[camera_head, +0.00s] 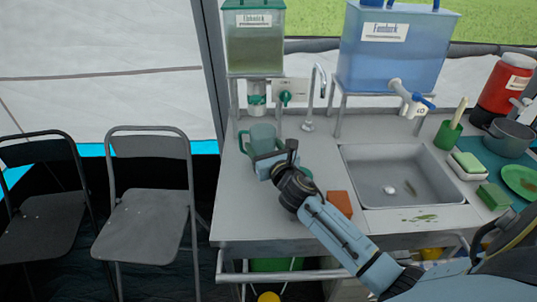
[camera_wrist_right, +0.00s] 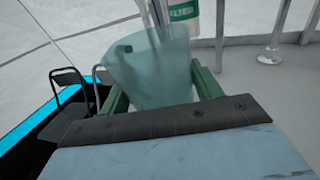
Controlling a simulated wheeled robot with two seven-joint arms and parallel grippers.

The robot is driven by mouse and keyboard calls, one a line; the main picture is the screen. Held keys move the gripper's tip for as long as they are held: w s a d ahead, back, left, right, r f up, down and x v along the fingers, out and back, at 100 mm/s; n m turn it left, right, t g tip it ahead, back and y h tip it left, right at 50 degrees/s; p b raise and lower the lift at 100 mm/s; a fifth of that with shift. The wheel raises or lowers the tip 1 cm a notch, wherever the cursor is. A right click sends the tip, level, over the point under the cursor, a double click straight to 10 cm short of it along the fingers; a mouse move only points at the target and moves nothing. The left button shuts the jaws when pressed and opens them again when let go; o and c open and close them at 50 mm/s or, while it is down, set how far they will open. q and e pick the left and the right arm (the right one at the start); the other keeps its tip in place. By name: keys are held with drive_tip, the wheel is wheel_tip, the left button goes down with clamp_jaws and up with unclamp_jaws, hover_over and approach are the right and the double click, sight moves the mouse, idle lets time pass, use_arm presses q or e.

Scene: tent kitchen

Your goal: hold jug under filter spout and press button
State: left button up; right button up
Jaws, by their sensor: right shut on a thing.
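A translucent teal jug (camera_head: 263,139) is upright at the back left of the metal counter, in front of and below the filter. It also shows in the right wrist view (camera_wrist_right: 150,72). My right gripper (camera_head: 275,163) is shut on the jug from the near side. The filter cylinder (camera_head: 256,93), with a green label, hangs under a green-lidded tank (camera_head: 254,40) of murky water. Its label reads FILTER in the right wrist view (camera_wrist_right: 183,12). A green tap (camera_head: 286,97) is on a pale panel beside it. I cannot make out a button. My left gripper is not in view.
A tall faucet (camera_head: 315,98) stands right of the jug, behind the sink (camera_head: 400,180). An orange sponge (camera_head: 340,204) lies near my right arm. A blue tank (camera_head: 390,55) with a white tap stands at the back. The counter's front left is clear.

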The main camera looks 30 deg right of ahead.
drive_tip(key=w, duration=0.3)
drive_tip(key=shift+w+d+b, duration=0.15)
drive_tip(key=shift+d+b, duration=0.1)
drive_tip(key=shift+b, duration=0.1)
drive_tip(key=shift+w+d, duration=0.1)
drive_tip(key=shift+w, duration=0.45)
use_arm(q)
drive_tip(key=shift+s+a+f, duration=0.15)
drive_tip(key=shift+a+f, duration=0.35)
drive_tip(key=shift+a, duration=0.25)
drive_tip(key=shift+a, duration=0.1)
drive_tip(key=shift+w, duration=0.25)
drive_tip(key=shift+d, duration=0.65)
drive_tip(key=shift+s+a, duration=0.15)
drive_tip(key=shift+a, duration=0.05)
